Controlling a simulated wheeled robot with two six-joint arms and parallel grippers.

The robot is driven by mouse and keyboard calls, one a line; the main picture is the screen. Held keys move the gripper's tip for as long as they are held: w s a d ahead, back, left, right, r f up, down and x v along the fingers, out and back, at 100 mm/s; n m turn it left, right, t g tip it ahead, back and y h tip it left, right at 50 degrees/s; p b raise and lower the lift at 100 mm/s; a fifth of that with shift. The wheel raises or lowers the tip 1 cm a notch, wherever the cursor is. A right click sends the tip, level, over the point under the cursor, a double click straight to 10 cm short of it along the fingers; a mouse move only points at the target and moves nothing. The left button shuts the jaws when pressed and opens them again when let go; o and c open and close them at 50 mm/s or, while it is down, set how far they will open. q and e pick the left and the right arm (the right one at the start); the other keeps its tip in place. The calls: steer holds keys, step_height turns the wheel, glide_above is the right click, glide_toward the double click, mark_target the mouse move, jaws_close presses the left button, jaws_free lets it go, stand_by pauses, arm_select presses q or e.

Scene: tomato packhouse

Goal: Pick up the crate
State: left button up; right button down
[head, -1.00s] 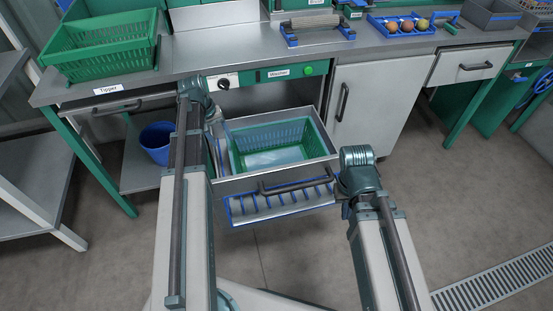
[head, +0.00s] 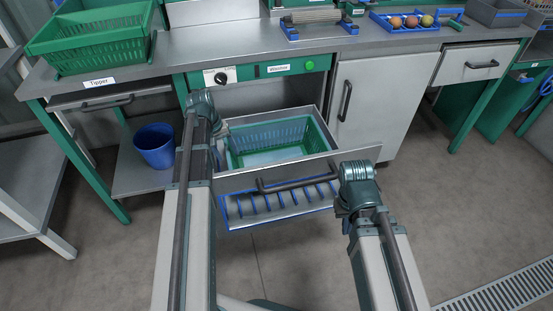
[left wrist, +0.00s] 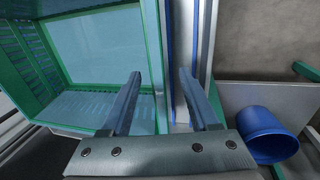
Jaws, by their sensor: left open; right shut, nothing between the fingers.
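A green slatted crate (head: 312,134) sits inside the pulled-out drawer (head: 290,167) under the washer panel. It also shows in the left wrist view (left wrist: 154,45), with a pale blue inside. My left gripper (head: 222,130) is at the crate's left side, mostly hidden by its own arm in the head view. In the left wrist view (left wrist: 158,75) it is open, with the crate's green rim and a blue strip between its fingers in the picture. Contact cannot be told. My right gripper (head: 343,212) is shut and empty by the drawer's front, near its dark handle (head: 285,185).
Another green crate (head: 95,45) stands on the worktop above the tipper label. A blue bucket (head: 154,146) stands on the lower shelf at left, also in the left wrist view (left wrist: 268,133). A blue-edged tray (head: 410,32) holds round fruits. The floor in front is clear.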

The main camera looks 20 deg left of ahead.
arm_select(q)
steer(key=b+x, duration=0.2)
steer(key=x, duration=0.1)
steer(key=shift+f, duration=0.1)
arm_select(e)
step_height(320, 180, down, 3)
steer(key=shift+r, duration=0.1)
arm_select(q)
jaws_close()
arm_select(e)
steer(key=shift+d, duration=0.1)
stand_by(1.0)
